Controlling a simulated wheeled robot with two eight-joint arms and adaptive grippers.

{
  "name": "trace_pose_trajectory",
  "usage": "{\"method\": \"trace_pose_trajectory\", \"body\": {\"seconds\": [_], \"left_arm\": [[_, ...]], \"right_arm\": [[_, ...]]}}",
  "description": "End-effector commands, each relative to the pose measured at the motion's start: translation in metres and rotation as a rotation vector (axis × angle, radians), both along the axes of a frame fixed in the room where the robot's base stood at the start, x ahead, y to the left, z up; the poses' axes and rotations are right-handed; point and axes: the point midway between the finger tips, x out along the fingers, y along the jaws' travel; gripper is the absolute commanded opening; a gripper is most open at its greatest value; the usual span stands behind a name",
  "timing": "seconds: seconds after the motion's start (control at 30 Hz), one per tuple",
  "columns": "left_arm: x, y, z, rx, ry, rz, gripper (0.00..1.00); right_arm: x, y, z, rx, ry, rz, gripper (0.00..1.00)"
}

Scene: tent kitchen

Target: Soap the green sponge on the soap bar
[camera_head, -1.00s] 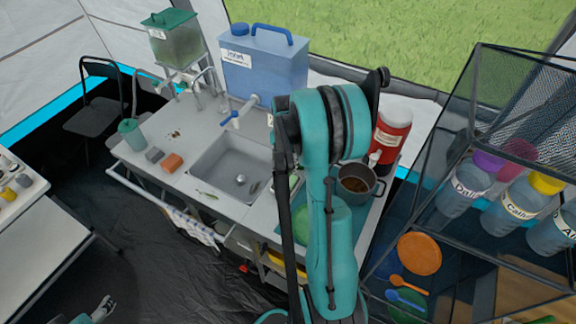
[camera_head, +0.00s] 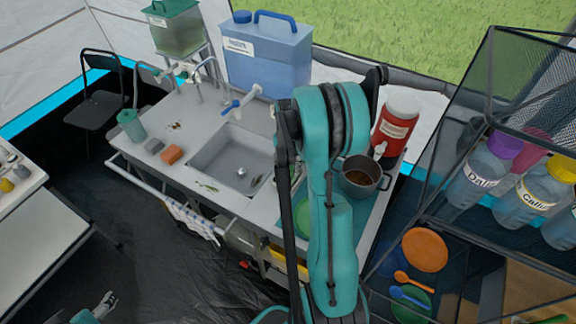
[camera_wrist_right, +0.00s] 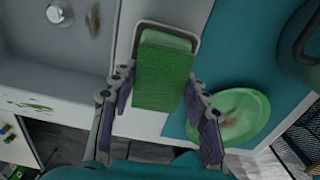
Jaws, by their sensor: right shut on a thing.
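The green sponge (camera_wrist_right: 163,78) is between the fingers of my right gripper (camera_wrist_right: 163,105) in the right wrist view. The gripper is shut on it, at a pale-rimmed holder (camera_wrist_right: 142,27) beside the sink; I cannot tell whether the sponge is clear of the holder. In the head view my right arm hides this gripper and most of that spot. An orange block (camera_head: 171,155) and a grey block (camera_head: 154,146) lie left of the sink; I cannot tell which is the soap bar. My left gripper (camera_head: 106,302) is low at the left, its fingers too small to read.
The sink (camera_head: 232,162) lies between the blocks and my right arm. A green plate (camera_wrist_right: 236,116) and a pot (camera_head: 360,178) are right of the sponge.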

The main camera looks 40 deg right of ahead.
Motion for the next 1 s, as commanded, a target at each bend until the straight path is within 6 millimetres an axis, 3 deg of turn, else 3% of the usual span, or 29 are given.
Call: {"method": "trace_pose_trajectory", "body": {"seconds": [1.0], "left_arm": [[-0.0001,0.0,-0.0078,0.0,0.0,0.0,0.67]], "right_arm": [[0.0,0.0,-0.0087,0.0,0.0,0.0,0.23]]}}
